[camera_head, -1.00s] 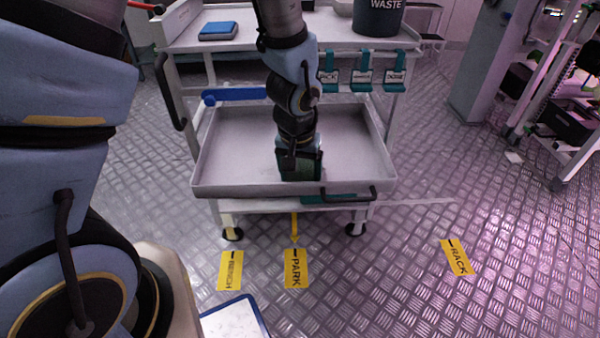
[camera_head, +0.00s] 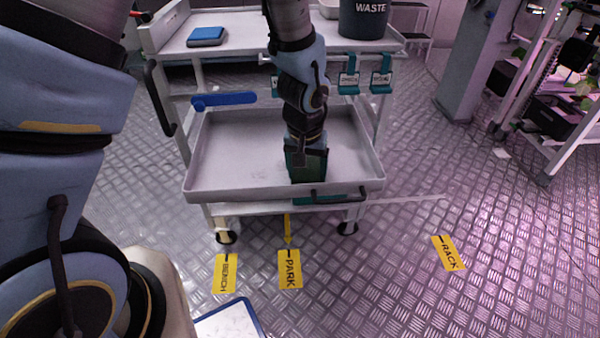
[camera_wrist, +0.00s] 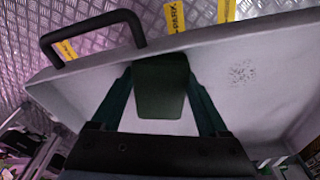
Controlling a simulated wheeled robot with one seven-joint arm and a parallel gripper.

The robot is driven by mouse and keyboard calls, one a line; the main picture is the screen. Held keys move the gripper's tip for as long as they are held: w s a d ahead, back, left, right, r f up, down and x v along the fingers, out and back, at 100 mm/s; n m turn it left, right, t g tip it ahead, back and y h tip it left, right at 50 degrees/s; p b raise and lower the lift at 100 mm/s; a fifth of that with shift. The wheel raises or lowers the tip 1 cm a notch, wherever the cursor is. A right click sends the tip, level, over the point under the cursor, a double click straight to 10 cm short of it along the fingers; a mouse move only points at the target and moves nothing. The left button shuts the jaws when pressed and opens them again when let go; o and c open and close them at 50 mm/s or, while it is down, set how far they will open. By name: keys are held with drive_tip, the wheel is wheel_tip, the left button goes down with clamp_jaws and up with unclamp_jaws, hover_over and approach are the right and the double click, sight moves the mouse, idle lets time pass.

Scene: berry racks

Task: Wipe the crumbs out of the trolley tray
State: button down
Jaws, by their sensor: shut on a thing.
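The trolley tray (camera_head: 225,182) is a pale grey, shallow tray with raised walls and a dark handle on its front edge. My gripper (camera_head: 307,172) is low inside it, right of the middle and near the front wall. In the wrist view my gripper (camera_wrist: 160,105) is shut on a dark green block (camera_wrist: 161,85), which sits between its fingers. Whether the block touches the tray floor is not clear. A patch of dark crumbs (camera_wrist: 242,71) lies on the tray floor to the right of the block in the wrist view, apart from it. My arm hides part of the tray.
The upper shelf (camera_head: 240,45) holds a blue-topped box (camera_head: 207,36) and a waste bin (camera_head: 364,18). Teal hooks with labels (camera_head: 348,80) hang below it. A blue bar (camera_head: 224,100) is at the tray's back left. The tray's left half looks free of large objects.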

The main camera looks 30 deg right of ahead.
drive_tip(key=shift+w+d+r, duration=0.1)
drive_tip(key=shift+w+d, duration=0.1)
drive_tip(key=shift+w, duration=1)
drive_tip(key=shift+w+d+f+p, duration=0.1)
drive_tip(key=shift+w+d+p, duration=0.3)
drive_tip(key=shift+w, duration=0.65)
drive_tip(key=shift+w+d+f+p, duration=0.15)
drive_tip(key=shift+w+d+p, duration=0.3)
drive_tip(key=shift+w, duration=0.6)
drive_tip(key=shift+w+d+f+p, duration=0.1)
drive_tip(key=shift+w+d+p, duration=0.1)
drive_tip(key=shift+w+d, duration=0.6)
drive_tip(key=shift+w+a+r, duration=0.15)
drive_tip(key=shift+w+a, duration=0.1)
drive_tip(key=shift+r+p, duration=2.35)
drive_tip(key=shift+r, duration=0.55)
drive_tip(key=shift+r+p, duration=1.15)
drive_tip(key=shift+r, duration=0.3)
